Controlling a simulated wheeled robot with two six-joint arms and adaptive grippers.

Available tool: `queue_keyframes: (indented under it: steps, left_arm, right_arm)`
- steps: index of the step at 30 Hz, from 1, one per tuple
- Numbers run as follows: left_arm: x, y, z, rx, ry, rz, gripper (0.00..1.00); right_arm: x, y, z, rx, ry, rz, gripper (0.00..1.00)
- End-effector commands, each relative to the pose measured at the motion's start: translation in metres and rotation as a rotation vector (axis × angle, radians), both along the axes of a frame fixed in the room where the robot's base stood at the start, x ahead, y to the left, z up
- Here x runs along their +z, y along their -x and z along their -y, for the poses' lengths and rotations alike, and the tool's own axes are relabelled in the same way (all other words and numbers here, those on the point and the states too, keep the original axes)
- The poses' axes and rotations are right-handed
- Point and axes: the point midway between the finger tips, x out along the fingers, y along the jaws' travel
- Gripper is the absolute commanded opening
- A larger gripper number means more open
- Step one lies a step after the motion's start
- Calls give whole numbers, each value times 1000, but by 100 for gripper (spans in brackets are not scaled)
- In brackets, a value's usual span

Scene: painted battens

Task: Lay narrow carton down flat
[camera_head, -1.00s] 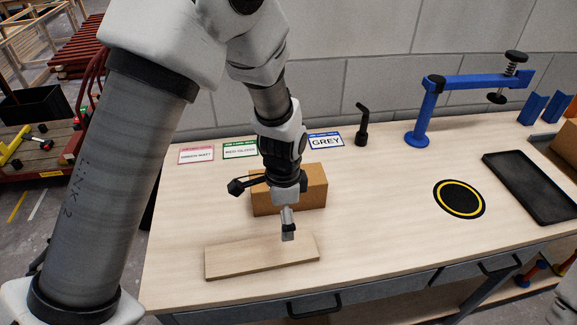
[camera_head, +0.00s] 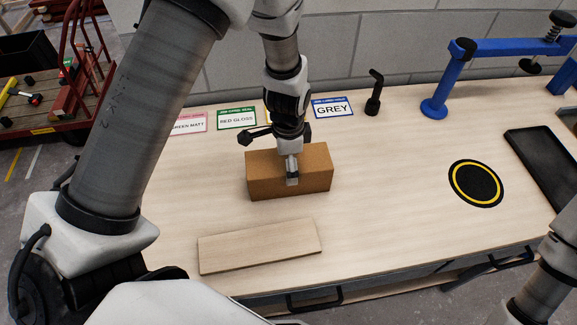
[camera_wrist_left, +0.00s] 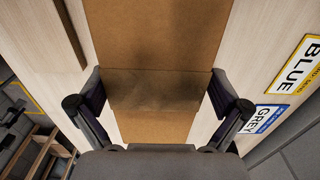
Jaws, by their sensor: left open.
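The narrow carton (camera_head: 265,180) is a plain brown box on the worktable, its longer side running left to right in the head view. My left gripper (camera_head: 292,180) is over the carton, pointing down and hiding part of its front and top. In the left wrist view the carton (camera_wrist_left: 157,35) runs between the two spread fingers (camera_wrist_left: 158,105), one on each side. The fingers are open, and I cannot tell whether they touch it. A shadow falls across the carton there. My right gripper is not in view.
A pale wooden board (camera_head: 258,247) lies in front of the carton. A blue clamp arm (camera_head: 436,105), a black-yellow disc (camera_head: 474,183) and a dark tray (camera_head: 545,165) are right. The table between carton and disc is clear.

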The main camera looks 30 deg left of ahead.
Motion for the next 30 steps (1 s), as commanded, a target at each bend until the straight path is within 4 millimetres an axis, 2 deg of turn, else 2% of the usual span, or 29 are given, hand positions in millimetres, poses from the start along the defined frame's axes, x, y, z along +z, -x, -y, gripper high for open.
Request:
queue_keyframes:
  steps: [4,5,9,11,12,23,30]
  left_arm:
    - [0,0,0,0,0,1,100]
    - [0,0,0,0,0,1,96]
    - [0,0,0,0,-1,1,47]
    - [0,0,0,0,0,0,26]
    - [0,0,0,0,0,1,21]
    - [5,-1,0,0,0,4,21]
    - [29,-2,0,0,0,6,21]
  right_arm:
    - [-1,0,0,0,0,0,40]
    - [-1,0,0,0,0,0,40]
    - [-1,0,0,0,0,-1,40]
    - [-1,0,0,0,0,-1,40]
    - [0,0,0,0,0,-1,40]
    - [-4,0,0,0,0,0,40]
    - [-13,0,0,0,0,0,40]
